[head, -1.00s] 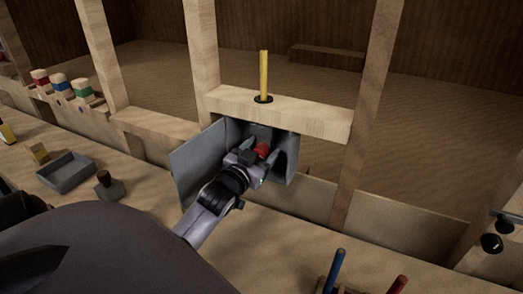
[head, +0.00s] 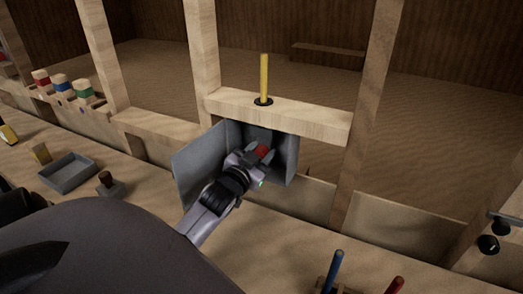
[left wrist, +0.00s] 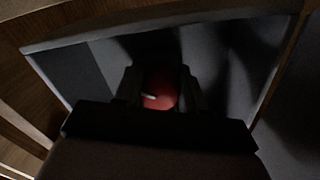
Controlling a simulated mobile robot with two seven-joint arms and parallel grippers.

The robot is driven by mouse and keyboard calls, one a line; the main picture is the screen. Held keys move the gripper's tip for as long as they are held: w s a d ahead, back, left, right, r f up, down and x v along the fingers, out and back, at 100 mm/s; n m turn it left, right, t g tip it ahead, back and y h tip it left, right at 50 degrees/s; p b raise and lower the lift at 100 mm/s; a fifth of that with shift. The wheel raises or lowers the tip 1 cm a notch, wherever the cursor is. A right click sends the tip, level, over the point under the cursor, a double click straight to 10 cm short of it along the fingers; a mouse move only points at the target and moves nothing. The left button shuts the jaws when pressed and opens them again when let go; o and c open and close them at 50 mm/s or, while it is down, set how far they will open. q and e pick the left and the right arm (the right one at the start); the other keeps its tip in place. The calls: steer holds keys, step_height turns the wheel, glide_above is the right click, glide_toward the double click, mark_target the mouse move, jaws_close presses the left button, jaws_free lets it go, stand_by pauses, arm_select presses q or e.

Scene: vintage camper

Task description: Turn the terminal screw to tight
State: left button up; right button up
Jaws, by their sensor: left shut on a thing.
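The terminal screw has a red round head (head: 262,150) and sits inside an open grey metal box (head: 286,160) below the wooden crosspiece. My left gripper (head: 261,155) reaches into the box and is shut on the red head, one finger on each side. In the left wrist view the red head (left wrist: 160,88) shows between the dark fingers (left wrist: 160,92), with a short pale mark on it. The screw's shaft and seat are hidden. My right gripper is not in view.
The box's grey door (head: 199,166) hangs open to the left of my arm. A yellow rod (head: 264,77) stands in the wooden crosspiece (head: 315,122) above. A grey tray (head: 68,173) lies at left; blue (head: 335,268) and red (head: 394,289) handles stand at the front right.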

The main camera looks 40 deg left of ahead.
arm_select(q)
steer(key=o, duration=1.1)
steer(key=shift+c, duration=0.2)
steer(key=v, duration=0.7)
